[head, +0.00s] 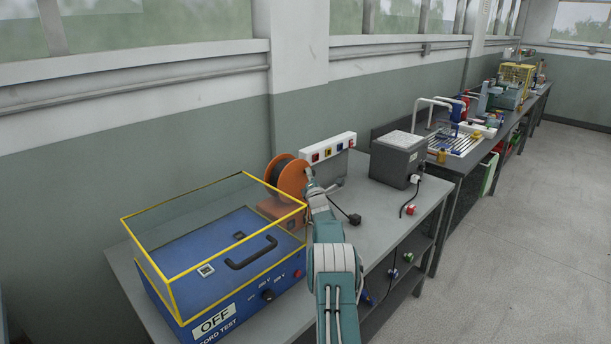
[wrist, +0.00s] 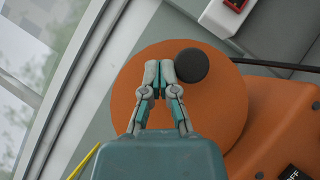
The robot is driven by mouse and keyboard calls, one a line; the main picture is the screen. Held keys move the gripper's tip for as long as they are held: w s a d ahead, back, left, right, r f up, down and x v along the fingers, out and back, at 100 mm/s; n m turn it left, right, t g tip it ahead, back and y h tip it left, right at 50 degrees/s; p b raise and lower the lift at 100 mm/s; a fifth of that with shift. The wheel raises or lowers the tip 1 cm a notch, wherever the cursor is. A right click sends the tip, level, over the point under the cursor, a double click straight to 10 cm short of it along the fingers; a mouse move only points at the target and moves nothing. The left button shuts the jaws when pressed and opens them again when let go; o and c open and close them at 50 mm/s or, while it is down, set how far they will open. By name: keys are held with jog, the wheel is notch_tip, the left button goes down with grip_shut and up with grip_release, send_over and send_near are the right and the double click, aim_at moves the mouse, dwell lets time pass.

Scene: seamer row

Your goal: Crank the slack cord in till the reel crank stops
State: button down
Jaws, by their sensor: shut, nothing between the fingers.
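The orange cord reel (head: 293,178) stands on the near bench, its drum wound with dark cord. In the wrist view its orange disc (wrist: 215,118) fills the middle, with the round dark crank knob (wrist: 191,66) near the disc's upper edge. My gripper (wrist: 159,70) is shut and empty, its fingertips just left of the knob; I cannot tell whether they touch it. In the head view my arm hides part of the reel and the knob. A black cord (wrist: 275,66) runs off to the right; a black plug (head: 354,218) lies on the bench.
A blue test box (head: 215,262) with a yellow-edged clear guard stands left of the reel. A white socket strip (head: 328,147) is behind it, and a grey box (head: 397,160) stands to the right. Bare bench top (head: 350,195) lies between reel and grey box.

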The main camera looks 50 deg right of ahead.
jog(key=m+g, duration=0.2)
jog(key=m, duration=0.1)
jog(key=m+g, duration=0.1)
jog(key=shift+d+f, duration=0.1)
jog(key=shift+d, duration=0.15)
jog(key=shift+d+f+m+g+y, duration=0.25)
jog(key=shift+m+g+y, duration=0.25)
jog(key=shift+m, duration=0.55)
jog(key=shift+d+f+m+g+y, duration=0.25)
jog(key=shift+m+g, duration=0.35)
jog(key=shift+m, duration=0.45)
